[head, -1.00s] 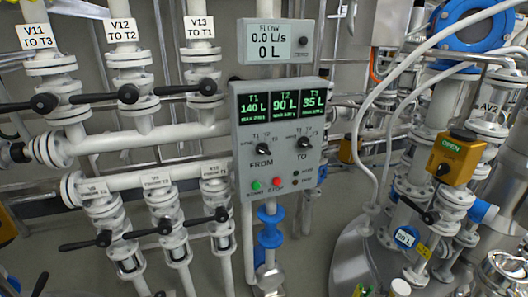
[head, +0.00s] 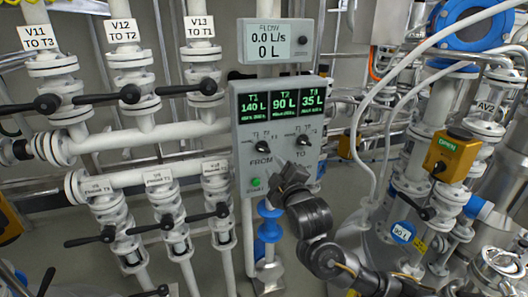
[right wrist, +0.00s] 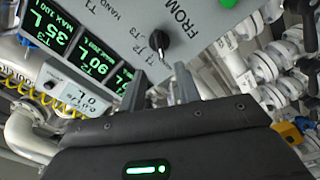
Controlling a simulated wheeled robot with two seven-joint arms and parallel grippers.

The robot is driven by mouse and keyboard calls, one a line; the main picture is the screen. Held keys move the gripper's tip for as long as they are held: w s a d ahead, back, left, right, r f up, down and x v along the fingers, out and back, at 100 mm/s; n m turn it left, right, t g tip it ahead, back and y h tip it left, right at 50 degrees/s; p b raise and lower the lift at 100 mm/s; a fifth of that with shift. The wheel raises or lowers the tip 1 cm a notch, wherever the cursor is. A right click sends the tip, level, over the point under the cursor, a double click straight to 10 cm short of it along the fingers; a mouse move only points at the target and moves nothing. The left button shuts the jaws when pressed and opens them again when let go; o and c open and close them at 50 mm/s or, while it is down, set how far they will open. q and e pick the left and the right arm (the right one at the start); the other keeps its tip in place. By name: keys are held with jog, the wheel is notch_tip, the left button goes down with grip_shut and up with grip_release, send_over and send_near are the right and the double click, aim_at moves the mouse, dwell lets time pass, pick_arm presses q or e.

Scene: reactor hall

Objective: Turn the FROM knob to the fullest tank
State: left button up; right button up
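The grey control panel (head: 240,180) stands mid-view in the head view. Its displays read T1 140 L (head: 254,105), T2 90 L (head: 284,101) and T3 35 L (head: 313,99). The black FROM knob (head: 262,147) is at lower left on the panel, and the TO knob (head: 304,140) is to its right. The FROM knob also shows in the right wrist view (right wrist: 158,42), just beyond my fingers; its exact setting is too small to tell. My right gripper (head: 289,174) is below and right of it, in front of the panel's lower edge, open and empty. My left gripper is not in view.
The green START button (head: 256,184) is close left of my right gripper; the red STOP button is hidden behind it. A flow meter (head: 277,42) reads 0 L above. Lever valves and white pipes crowd the left. A yellow OPEN box (head: 452,155) is at right.

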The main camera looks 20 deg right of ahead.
aim_at(263, 150)
jog(key=w, duration=0.3)
jog(key=w+p, duration=0.1)
jog(key=w, duration=0.1)
jog(key=w+p, duration=0.1)
jog(key=w, duration=0.2)
jog(key=shift+w+a, duration=0.25)
jog(key=shift+w, duration=0.7)
grip_shut()
